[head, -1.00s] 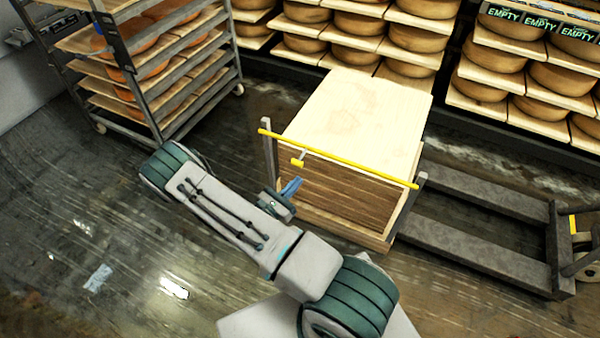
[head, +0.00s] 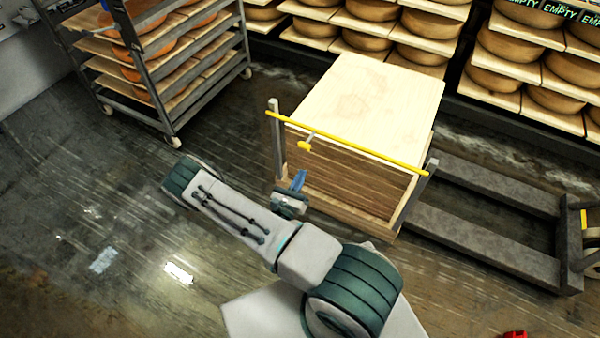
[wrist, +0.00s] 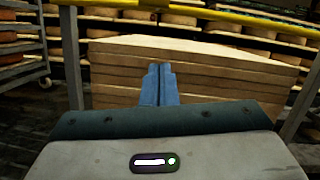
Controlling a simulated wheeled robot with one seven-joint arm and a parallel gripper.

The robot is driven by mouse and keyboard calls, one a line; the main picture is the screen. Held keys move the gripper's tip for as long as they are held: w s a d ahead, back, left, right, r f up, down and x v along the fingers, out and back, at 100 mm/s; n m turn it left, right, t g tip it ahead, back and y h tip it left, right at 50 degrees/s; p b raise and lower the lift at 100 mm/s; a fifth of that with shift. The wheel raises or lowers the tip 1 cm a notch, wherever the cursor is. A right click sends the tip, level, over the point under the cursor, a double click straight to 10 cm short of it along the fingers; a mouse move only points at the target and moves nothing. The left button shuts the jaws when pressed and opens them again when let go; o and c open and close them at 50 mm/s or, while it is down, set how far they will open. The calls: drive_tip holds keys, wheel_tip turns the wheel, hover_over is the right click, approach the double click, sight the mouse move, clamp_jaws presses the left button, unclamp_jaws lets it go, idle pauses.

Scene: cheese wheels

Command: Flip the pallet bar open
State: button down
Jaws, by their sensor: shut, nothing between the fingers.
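The yellow pallet bar (head: 350,144) lies across the front of a stack of wooden boards, between two grey posts, and slopes down to the right in the head view. A short yellow handle (head: 305,146) hangs from it near its left end. In the wrist view the bar (wrist: 220,17) runs across the top of the picture, above the fingers. My gripper (head: 299,178) has blue fingers, shut and empty. It is in front of the boards, below the handle and apart from the bar. In the wrist view my gripper (wrist: 159,72) points at the stack.
The board stack (head: 365,95) stands in a wooden frame on a grey pallet jack (head: 490,190). A wheeled rack of orange cheeses (head: 170,70) is at the upper left. Shelves of cheese wheels (head: 420,50) line the back. The floor at the left is clear. A small red object (head: 515,335) is at the bottom edge.

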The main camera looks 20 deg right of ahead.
sight(308, 149)
drive_tip(key=shift+w+d+r+b, duration=0.3)
drive_tip(key=shift+w+d+r, duration=1)
drive_tip(key=shift+w+r, duration=0.15)
drive_tip(key=shift+w+d+r+b, duration=0.25)
drive_tip(key=shift+w+d+r, duration=1.05)
drive_tip(key=shift+r, duration=0.15)
